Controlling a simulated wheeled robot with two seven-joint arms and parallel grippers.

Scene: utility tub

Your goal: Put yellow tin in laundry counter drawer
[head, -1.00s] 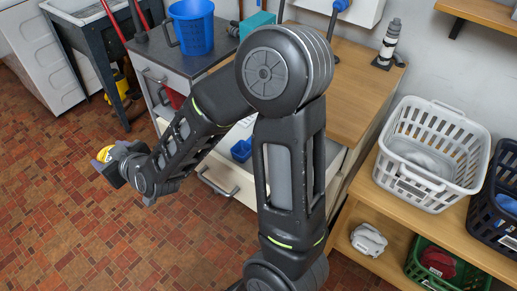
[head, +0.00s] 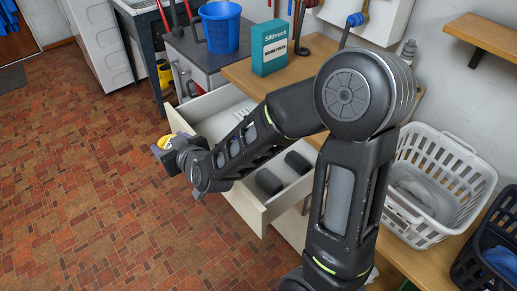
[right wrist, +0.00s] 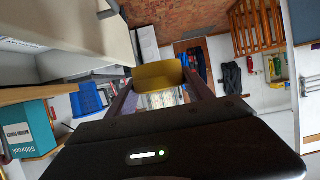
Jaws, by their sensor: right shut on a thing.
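The yellow tin (head: 164,142) is held at the end of my right arm, over the floor just left of the open drawer. In the right wrist view the tin (right wrist: 160,76) sits between the two fingers of my right gripper (right wrist: 162,88), which is shut on it. In the head view my right gripper (head: 172,148) partly hides the tin. The laundry counter drawer (head: 242,206) is pulled out, with dark items lying in it at the near right. My forearm crosses above the drawer and hides its middle. My left gripper is not in view.
A teal box (head: 269,48) stands on the wooden counter. A blue bucket (head: 221,30) stands on the grey top behind. A white laundry basket (head: 438,185) and a dark basket (head: 490,245) are on the right. The tiled floor at left is clear.

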